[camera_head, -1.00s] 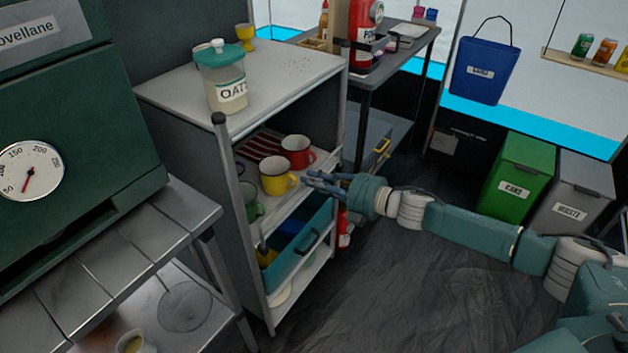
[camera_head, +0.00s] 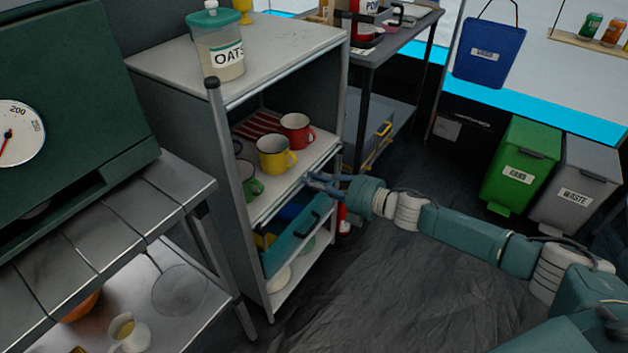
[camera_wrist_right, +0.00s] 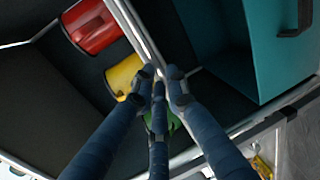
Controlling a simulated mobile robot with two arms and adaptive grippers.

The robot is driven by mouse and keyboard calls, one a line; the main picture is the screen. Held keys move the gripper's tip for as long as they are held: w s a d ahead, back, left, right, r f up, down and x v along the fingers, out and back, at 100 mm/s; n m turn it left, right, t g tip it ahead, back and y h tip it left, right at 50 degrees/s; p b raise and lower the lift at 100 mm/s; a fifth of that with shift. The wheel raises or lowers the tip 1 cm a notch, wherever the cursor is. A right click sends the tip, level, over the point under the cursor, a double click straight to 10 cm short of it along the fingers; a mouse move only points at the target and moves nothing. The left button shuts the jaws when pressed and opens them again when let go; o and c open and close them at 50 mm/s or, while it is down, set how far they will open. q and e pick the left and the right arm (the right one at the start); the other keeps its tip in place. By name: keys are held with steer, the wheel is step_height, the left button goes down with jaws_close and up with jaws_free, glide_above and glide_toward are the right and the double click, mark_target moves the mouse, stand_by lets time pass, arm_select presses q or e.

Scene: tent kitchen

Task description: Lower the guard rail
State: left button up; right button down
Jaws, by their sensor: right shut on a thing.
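The guard rail (camera_wrist_right: 143,35) is a thin pale metal bar along the open front of the mug shelf. In the right wrist view it runs up from between my fingers, past a red mug and a yellow mug. My right gripper (camera_head: 312,181) is at the shelf's front edge, below the level of the yellow mug (camera_head: 272,156). In the wrist view the gripper (camera_wrist_right: 158,88) is shut on the rail; its fingers hide the gripped part. In the head view the rail is hard to tell from the shelf edge. My left gripper is not in view.
A red mug (camera_head: 296,130) and a green mug (camera_head: 251,188) share the shelf. A teal drawer (camera_head: 297,243) with a dark handle is just below. An oats jar (camera_head: 219,53) stands on the cabinet top. The floor (camera_head: 400,285) in front is clear.

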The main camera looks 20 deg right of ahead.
steer(key=c, duration=1.7)
jaws_free()
steer(key=shift+s+d, duration=0.1)
steer(key=v, duration=1.1)
steer(key=shift+s+d+r, duration=0.15)
steer(key=shift+s+d, duration=0.05)
steer(key=shift+s, duration=0.1)
